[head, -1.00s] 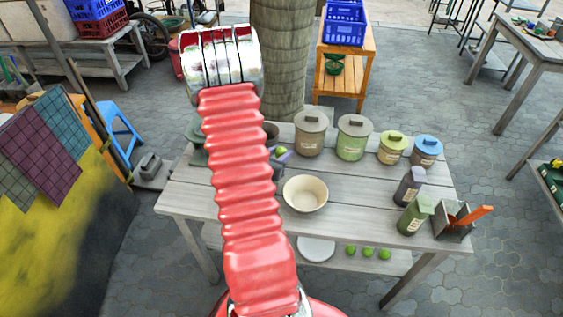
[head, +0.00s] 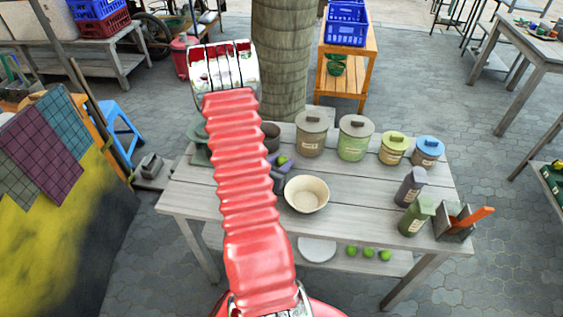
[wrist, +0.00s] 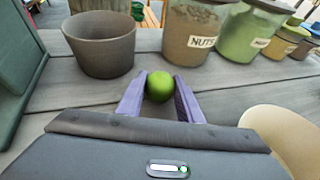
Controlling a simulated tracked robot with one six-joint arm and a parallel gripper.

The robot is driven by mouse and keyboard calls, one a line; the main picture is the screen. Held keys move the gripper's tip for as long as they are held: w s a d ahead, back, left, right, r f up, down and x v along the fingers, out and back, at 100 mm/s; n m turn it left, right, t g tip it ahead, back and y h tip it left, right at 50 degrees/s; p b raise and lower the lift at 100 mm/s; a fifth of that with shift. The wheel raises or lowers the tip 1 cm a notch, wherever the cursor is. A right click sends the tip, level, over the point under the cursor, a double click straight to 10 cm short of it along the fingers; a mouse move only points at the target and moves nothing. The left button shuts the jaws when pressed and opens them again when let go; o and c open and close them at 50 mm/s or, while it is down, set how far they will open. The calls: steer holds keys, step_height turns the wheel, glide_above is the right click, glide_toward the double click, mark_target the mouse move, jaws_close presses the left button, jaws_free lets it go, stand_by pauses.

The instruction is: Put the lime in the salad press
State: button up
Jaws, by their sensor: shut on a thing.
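A round green lime (wrist: 160,85) sits between the purple fingers of my gripper (wrist: 158,92), which is shut on it. In the head view the lime (head: 282,160) shows small beside my red arm, with my gripper (head: 286,165) around it. I cannot tell whether it touches the tabletop. Nothing is clearly recognisable as a salad press. An open dark brown clay pot (wrist: 100,45), mortar-like, stands upright ahead and left of the lime in the wrist view. In the head view this pot (head: 270,136) is partly hidden by my arm.
A cream bowl (head: 306,193) stands right of my gripper. Lidded jars (head: 311,135) line the table's back, with two bottles (head: 415,212) and a grey holder (head: 454,228) at right. A dark green object (wrist: 18,75) stands at left. Several limes (head: 369,253) lie on the lower shelf.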

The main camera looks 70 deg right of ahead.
steer(key=o, duration=1)
steer(key=shift+r, duration=0.1)
steer(key=v, duration=1.2)
steer(key=shift+r, duration=0.1)
stand_by(0.4)
